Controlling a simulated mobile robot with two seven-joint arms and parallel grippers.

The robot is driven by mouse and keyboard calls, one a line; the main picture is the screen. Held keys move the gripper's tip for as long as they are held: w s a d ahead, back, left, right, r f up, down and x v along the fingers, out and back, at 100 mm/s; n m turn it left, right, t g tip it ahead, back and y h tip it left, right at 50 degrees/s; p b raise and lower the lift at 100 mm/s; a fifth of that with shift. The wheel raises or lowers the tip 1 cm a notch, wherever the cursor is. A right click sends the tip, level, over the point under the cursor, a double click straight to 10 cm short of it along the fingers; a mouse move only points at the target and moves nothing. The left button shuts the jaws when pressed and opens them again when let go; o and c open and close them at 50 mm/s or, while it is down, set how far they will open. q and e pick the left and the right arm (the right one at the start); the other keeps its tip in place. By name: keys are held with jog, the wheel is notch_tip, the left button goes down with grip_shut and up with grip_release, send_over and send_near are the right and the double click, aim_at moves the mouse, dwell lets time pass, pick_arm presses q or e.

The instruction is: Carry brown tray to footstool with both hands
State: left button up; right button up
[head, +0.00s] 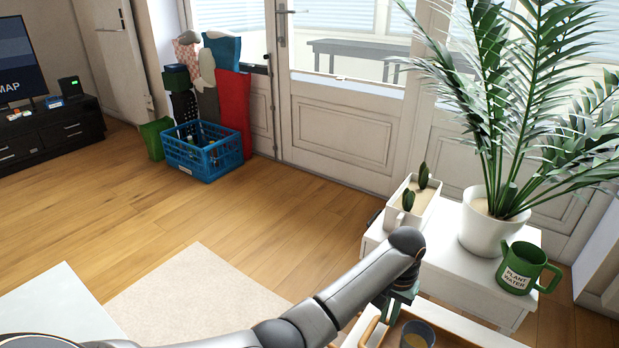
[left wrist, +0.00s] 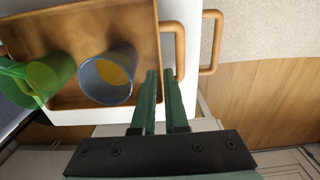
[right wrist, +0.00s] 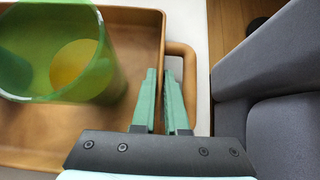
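The brown tray (head: 369,331) lies on a white surface at the bottom of the head view and is largely cut off. It also shows in the left wrist view (left wrist: 110,30) and the right wrist view (right wrist: 136,30). A blue-grey cup (left wrist: 106,82) and a green see-through cup (left wrist: 47,75) stand in it. My left gripper (left wrist: 160,75) is closed about one end wall, beside the looped handle (left wrist: 180,45). My right gripper (right wrist: 161,75) is closed about the opposite end wall, with one finger inside the handle loop (right wrist: 188,70). I cannot identify the footstool.
A white side table (head: 460,255) with a potted palm (head: 485,222), a planter (head: 412,200) and a green watering mug (head: 522,270) stands close beyond my left arm. A grey upholstered seat (right wrist: 265,90) is beside the tray. A blue crate (head: 203,155) stands farther off; the wood floor (head: 260,215) is clear.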

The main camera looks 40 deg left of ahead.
jog(key=shift+v, duration=3.75)
pick_arm(q)
notch_tip(320, 180, up, 12)
pick_arm(e)
jog(key=v, duration=1.2)
